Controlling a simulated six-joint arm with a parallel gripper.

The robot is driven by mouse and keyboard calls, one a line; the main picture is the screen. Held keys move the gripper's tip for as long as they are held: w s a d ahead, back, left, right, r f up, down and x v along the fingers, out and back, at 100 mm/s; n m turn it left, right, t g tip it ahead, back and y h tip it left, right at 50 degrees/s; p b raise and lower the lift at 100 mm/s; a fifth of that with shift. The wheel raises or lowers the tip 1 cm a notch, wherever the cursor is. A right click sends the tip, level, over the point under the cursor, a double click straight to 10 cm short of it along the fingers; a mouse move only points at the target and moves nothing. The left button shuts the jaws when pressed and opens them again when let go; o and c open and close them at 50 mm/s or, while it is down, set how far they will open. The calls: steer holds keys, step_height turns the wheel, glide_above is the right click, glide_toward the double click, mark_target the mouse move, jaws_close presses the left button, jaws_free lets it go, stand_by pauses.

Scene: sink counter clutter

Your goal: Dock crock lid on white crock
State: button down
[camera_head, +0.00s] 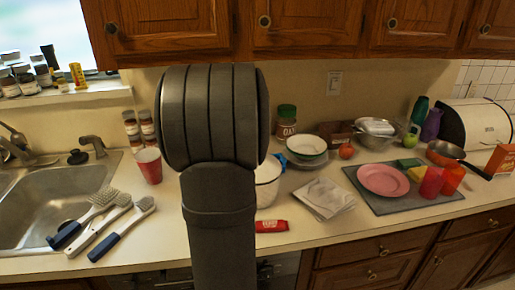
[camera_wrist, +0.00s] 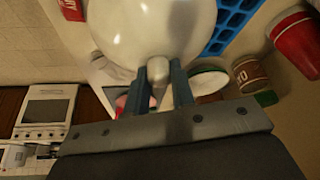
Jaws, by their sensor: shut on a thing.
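In the wrist view, a glossy white domed lid (camera_wrist: 150,22) with a pale knob (camera_wrist: 157,68) fills the top middle. My gripper (camera_wrist: 157,76) has one finger on each side of the knob and is shut on it. In the head view, my arm hides the gripper and most of what is behind it. The white crock (camera_head: 268,178) shows only partly, just right of my arm on the counter. I cannot tell whether the lid touches the crock or hangs above it, since its rim and the contact are hidden.
A blue tray (camera_wrist: 234,22) lies close to the lid, with a red cup (camera_wrist: 298,42) beyond. A red packet (camera_head: 271,226) lies in front of the crock. White towels (camera_head: 324,198) lie right of it. Brushes (camera_head: 103,218) lie by the sink at left.

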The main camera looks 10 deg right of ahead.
steer(key=shift+f, duration=0.6)
steer(key=c, duration=1.5)
jaws_free()
steer(key=v, duration=1.1)
steer(key=x, duration=0.8)
steer(key=shift+d+f, duration=0.1)
steer(key=shift+f, duration=0.15)
